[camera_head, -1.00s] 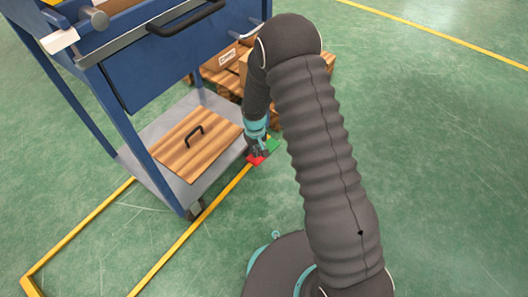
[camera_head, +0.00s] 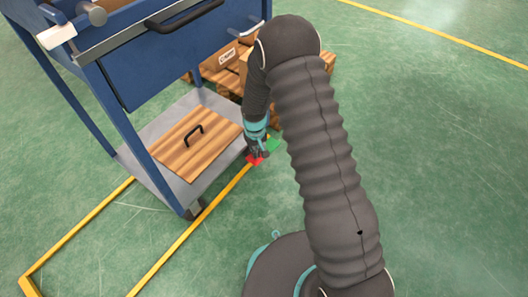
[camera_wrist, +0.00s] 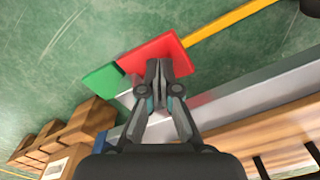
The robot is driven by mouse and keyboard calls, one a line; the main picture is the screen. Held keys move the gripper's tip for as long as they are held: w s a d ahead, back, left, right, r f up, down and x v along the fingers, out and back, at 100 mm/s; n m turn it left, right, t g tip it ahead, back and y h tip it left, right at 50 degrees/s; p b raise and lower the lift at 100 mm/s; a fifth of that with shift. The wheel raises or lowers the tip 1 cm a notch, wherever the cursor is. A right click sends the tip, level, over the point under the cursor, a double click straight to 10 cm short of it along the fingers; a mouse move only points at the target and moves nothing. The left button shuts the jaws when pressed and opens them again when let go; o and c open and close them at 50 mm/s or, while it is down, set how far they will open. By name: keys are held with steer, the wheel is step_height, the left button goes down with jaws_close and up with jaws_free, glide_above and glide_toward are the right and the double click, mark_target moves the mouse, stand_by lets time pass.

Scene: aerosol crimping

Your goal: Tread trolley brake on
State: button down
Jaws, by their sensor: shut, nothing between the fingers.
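The blue trolley (camera_head: 123,134) stands at the left in the head view. Low at its right side is a brake pedal with a red plate (camera_head: 254,159) and a green plate (camera_head: 272,145). In the wrist view the red plate (camera_wrist: 157,53) and green plate (camera_wrist: 101,80) lie side by side. My gripper (camera_head: 258,155) is shut and empty, pointing down at the pedal. In the wrist view the fingertips (camera_wrist: 166,70) overlap the near edge of the red plate. I cannot tell whether they touch it.
The trolley's lower shelf (camera_head: 150,132) carries a wooden board with a black handle (camera_head: 195,138). Cardboard boxes (camera_head: 228,60) stand on a pallet behind the trolley. Yellow lines (camera_head: 178,247) mark the green floor. The floor at the right is clear.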

steer(key=shift+f+b, duration=0.9)
steer(key=shift+f, duration=0.45)
steer(key=shift+r, duration=0.2)
steer(key=shift+r+p, duration=2.25)
steer(key=shift+r, duration=1.6)
